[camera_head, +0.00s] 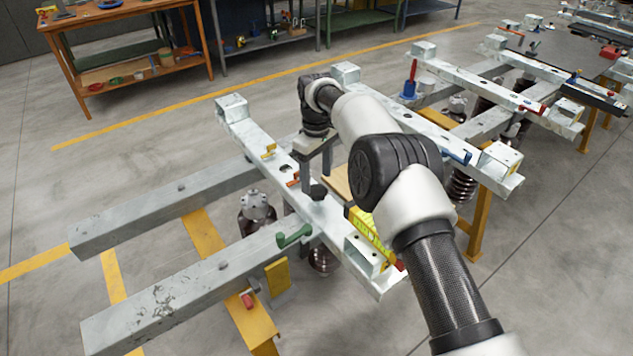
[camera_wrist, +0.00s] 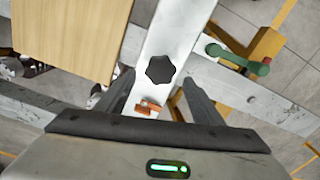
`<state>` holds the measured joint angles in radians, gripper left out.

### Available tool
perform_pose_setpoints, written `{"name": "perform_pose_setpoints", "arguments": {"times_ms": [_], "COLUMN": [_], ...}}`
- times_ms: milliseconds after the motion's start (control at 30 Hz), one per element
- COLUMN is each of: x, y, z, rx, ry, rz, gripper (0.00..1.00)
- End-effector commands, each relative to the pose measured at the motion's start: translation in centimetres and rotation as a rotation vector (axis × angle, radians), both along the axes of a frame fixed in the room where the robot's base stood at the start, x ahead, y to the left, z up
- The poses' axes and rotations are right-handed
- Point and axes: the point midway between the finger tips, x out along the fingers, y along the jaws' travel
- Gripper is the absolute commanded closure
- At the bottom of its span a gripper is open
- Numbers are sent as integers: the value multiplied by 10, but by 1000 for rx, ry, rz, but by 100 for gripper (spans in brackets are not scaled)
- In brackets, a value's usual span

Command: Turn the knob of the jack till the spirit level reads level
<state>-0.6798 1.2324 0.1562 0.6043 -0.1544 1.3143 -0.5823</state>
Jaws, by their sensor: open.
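The jack's black lobed knob (camera_head: 318,192) sits on the pale metal beam. In the wrist view the knob (camera_wrist: 160,69) lies at the fingertips, between their lines, with clear space on both sides. My gripper (camera_head: 316,176) points down just above it; in the wrist view my gripper (camera_wrist: 157,77) is open and holds nothing. The yellow spirit level (camera_head: 370,235) lies on the near part of the beam, partly hidden by my arm. Its bubble is too small to read. The spirit level is not in the wrist view.
A green handle (camera_head: 293,236) stands beside the beam, right of the knob in the wrist view. A small orange-red piece (camera_wrist: 148,107) lies on the beam between my fingers. A wooden board (camera_wrist: 70,35) is close on the left. Similar beams (camera_head: 470,80) stand at right.

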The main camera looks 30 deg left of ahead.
Motion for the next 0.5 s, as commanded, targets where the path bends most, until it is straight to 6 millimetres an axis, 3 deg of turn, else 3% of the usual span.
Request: {"name": "perform_pose_setpoints", "arguments": {"times_ms": [300, 500], "x": [1, 0], "y": [1, 1], "z": [83, 124], "rx": [3, 4], "ry": [-3, -2], "rz": [0, 1], "gripper": [39, 39]}}
